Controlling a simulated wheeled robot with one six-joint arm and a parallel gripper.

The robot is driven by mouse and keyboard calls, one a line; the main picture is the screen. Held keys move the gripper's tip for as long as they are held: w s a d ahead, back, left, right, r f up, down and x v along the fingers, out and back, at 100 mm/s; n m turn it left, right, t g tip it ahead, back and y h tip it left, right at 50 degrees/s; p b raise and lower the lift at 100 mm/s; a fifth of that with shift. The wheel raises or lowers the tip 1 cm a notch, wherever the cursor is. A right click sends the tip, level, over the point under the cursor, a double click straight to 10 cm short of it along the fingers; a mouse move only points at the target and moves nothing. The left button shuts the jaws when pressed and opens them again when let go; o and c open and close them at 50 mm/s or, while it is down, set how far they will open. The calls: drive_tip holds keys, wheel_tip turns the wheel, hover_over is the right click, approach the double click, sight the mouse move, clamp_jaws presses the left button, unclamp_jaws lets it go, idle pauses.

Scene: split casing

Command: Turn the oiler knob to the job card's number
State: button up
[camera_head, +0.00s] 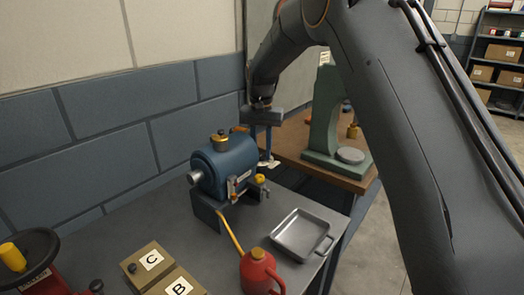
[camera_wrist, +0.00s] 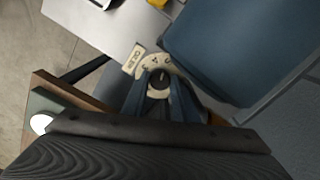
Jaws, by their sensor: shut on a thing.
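The blue casing (camera_head: 228,165) stands on a dark stand on the grey bench in the head view; its blue body (camera_wrist: 235,45) fills the upper right of the wrist view. The oiler knob (camera_wrist: 160,80) is small, round and dark with a light pointer mark, in front of a pale numbered dial (camera_wrist: 153,60). The dial's label (camera_wrist: 133,60) appears to read OILER. My gripper (camera_wrist: 160,88) is shut on the knob, one finger on each side. In the head view my gripper (camera_head: 267,160) reaches down behind the casing's right end. The job card's number is not readable.
A metal tray (camera_head: 327,241) and a red oil can (camera_head: 259,274) stand at the bench front. Boxes marked C (camera_head: 149,261) and B (camera_head: 180,287) are at lower left, near a dark handwheel (camera_head: 40,252). A green press (camera_head: 325,120) stands on a wooden bench behind.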

drive_tip(key=o, duration=0.8)
drive_tip(key=shift+s, duration=0.1)
